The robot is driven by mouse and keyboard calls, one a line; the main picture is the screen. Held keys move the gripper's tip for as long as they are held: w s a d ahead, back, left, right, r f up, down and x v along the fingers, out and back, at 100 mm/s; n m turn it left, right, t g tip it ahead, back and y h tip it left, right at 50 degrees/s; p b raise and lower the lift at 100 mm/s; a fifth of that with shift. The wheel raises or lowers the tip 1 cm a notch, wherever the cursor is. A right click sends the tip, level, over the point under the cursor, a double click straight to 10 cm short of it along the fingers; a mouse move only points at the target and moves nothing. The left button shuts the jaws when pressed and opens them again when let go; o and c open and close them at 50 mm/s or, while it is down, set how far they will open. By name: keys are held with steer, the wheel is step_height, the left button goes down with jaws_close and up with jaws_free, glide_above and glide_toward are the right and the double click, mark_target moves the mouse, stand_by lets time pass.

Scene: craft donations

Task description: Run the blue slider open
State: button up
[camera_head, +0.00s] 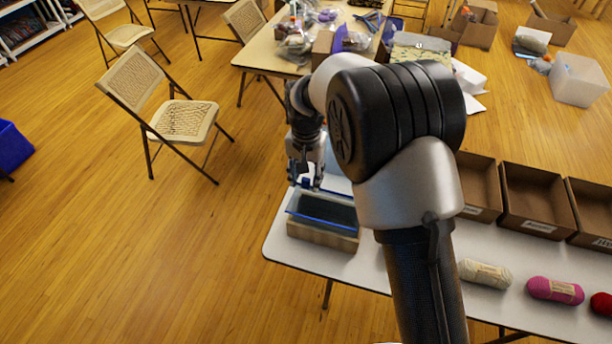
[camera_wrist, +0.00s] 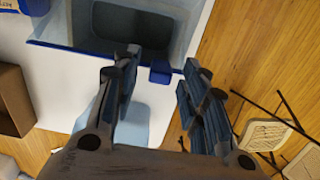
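A wooden box (camera_head: 322,235) stands at the near left end of the white table. A blue-edged, see-through slider (camera_head: 322,211) lies along its top. In the wrist view the slider's blue edge (camera_wrist: 75,49) and a small blue tab (camera_wrist: 160,75) show beside the box's grey interior. My gripper (camera_head: 305,184) is above the slider's far edge. In the wrist view my gripper (camera_wrist: 158,66) is open, and the tab appears between its fingertips, with gaps at both sides. Whether a finger touches the tab cannot be told. My arm hides part of the table behind the box.
The white table (camera_head: 350,263) carries several cardboard boxes (camera_head: 533,198), a cream yarn skein (camera_head: 485,273), a pink skein (camera_head: 555,290) and a red one (camera_head: 602,303). A pale blue object (camera_wrist: 150,122) lies beyond the box. Folding chairs (camera_head: 180,118) stand to the left, with clear floor between.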

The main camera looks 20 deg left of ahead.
mark_target(306, 179)
step_height(306, 179, up, 12)
stand_by(0.4)
stand_by(0.3)
steer(key=s+d+r+t, duration=0.1)
steer(key=s+d+r, duration=0.45)
steer(key=d, duration=0.35)
steer(key=s+d+r+t, duration=0.1)
steer(key=s+d+r, duration=0.3)
steer(key=d+r, duration=0.4)
steer(key=s+d+f+t, duration=0.2)
steer(key=s+d+f, duration=0.2)
steer(key=s+d, duration=0.8)
steer(key=s, duration=0.5)
steer(key=shift+t, duration=0.3)
